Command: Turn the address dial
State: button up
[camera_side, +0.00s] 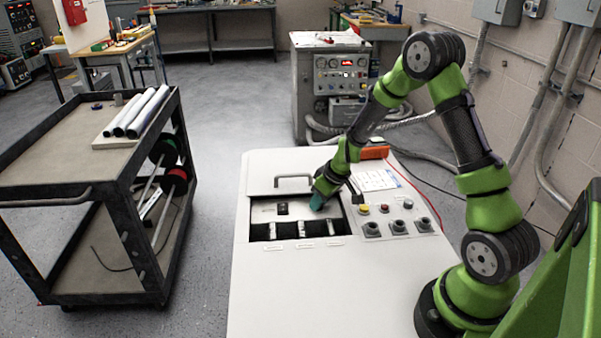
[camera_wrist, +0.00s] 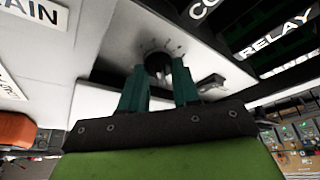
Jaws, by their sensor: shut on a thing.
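The address dial (camera_wrist: 158,62) is a round dark knob with small marks around it on a pale panel. It shows in the wrist view between the tips of my gripper (camera_wrist: 158,76), whose two teal fingers are shut on its sides. In the side view my gripper (camera_side: 317,201) reaches down into the right end of the open recess (camera_side: 262,215) in the white cabinet. The dial is hidden behind the gripper there. The marks are too small to read.
A small black part (camera_side: 282,208) sits on the recess panel, left of my gripper. A handle (camera_side: 293,178) stands behind the recess. Buttons and round sockets (camera_side: 398,226) lie to its right. An orange object (camera_side: 374,152) lies at the back. The cabinet's front top is clear.

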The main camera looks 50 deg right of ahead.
jog(key=shift+m, duration=0.4)
jog(key=m+h, duration=0.1)
jog(key=m, duration=0.2)
jog(key=shift+a+m+h, duration=0.2)
jog(key=shift+m+h, duration=0.2)
jog(key=m, duration=0.2)
jog(key=m+g+h, duration=0.1)
jog(key=m, duration=0.1)
jog(key=shift+w+a+h, duration=0.1)
jog(key=shift+w+h, duration=0.05)
jog(key=shift+h, duration=0.15)
grip_shut()
jog(key=m+g, duration=0.1)
jog(key=m, duration=0.4)
jog(key=shift+w+g+h, duration=0.1)
jog(key=shift+g+h, duration=0.3)
jog(key=shift+m+g, duration=0.7)
jog(key=shift+m, duration=1.3)
jog(key=o, duration=0.7)
grip_release()
